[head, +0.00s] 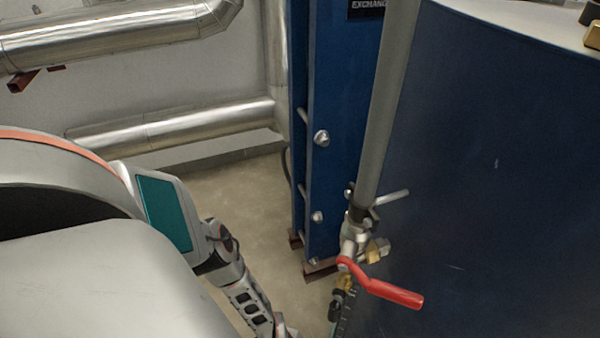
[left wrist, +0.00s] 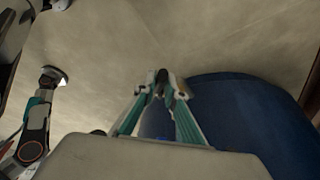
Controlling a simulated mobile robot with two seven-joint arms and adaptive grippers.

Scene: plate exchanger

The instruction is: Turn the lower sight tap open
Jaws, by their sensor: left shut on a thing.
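In the left wrist view my left gripper (left wrist: 161,90) is shut on a small dark part (left wrist: 162,75) between its fingertips. It looks like the lower sight tap's handle, but the fingers hide most of it. In the head view my left arm reaches down and leaves the picture at the bottom edge, so its fingertips are out of sight there. A brass fitting with a dark handle (head: 338,298) sits at the top of a graduated sight gauge (head: 346,322). The gauge's lower end is cut off. My right gripper is not seen in either view.
A red lever valve (head: 395,294) sticks out above the gauge, under a grey vertical pipe (head: 390,110). A large dark blue tank (head: 490,190) fills the right. The blue exchanger frame (head: 335,130) stands behind. Bare floor (head: 245,195) lies left of it.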

